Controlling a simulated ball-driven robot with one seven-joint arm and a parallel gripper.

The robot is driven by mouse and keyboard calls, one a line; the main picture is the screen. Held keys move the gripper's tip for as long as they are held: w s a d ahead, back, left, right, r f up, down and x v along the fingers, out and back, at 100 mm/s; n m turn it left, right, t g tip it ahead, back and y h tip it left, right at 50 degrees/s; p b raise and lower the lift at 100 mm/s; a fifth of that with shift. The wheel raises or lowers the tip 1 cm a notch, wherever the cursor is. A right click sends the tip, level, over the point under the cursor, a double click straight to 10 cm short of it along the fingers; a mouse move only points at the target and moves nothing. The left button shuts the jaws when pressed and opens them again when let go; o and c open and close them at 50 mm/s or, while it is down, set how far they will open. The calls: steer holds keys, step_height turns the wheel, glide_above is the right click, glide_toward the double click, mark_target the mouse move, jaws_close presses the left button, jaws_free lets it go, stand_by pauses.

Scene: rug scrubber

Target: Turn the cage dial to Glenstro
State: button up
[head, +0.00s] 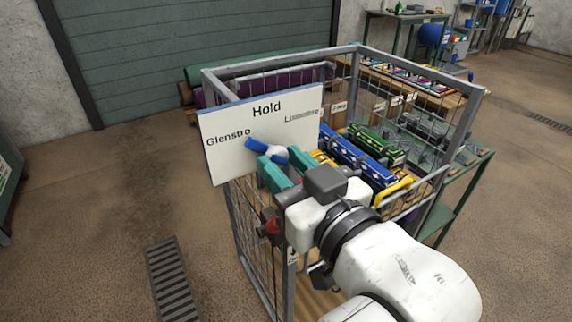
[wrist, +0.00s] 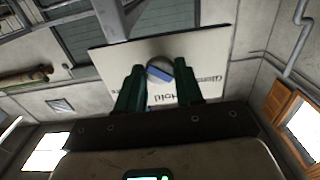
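A white board (head: 222,163) on the cage carries the dial, with "Glenstro" at its left, "Hold" at the top and a smaller, hard-to-read word at its right. The dial (head: 258,145) has a blue bar whose visible end points left, toward the Glenstro word. My gripper (head: 285,166) has teal fingers and is in front of the board, just below and right of the bar. In the wrist view, the fingers of my gripper (wrist: 160,72) are apart, with the blue bar of the dial (wrist: 158,74) showing in the gap. I cannot tell whether they touch it.
The wire cage (head: 240,232) stands under and behind the board. It holds blue, green and yellow rug-scrubber parts (head: 358,155). A green bench (head: 462,175) adjoins it at the right. A floor drain (head: 170,280) lies at lower left, with clear floor around it.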

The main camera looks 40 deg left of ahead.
steer(key=o, duration=0.4)
steer(key=shift+d, duration=0.1)
steer(key=p+v, duration=0.4)
steer(key=v, duration=0.6)
steer(key=shift+d, duration=0.3)
steer(key=shift+s, duration=0.15)
